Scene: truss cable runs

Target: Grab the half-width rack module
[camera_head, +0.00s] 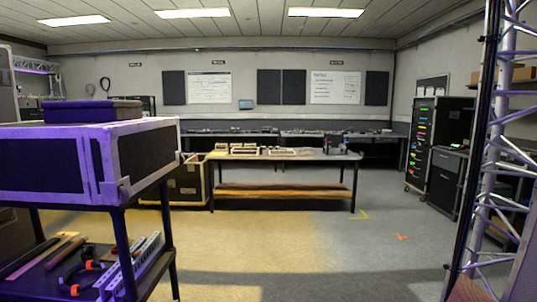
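I cannot pick out the half-width rack module for certain. A flat dark box (92,111), tinted purple by the light, lies on top of a large case (40,162) at the left; I cannot tell if it is the module. The case has pale edges and dark panels and sits on a dark cart (122,240). Small pale and dark items (250,150) lie on the worktable (300,157) in the middle, too small to identify. Neither of my grippers is in view.
The cart's lower shelf holds tools and a slotted metal rail (130,262). A metal truss upright (487,150) stands at the near right. A tall drawer cabinet (436,145) is behind it. The floor (280,250) between cart and truss is clear.

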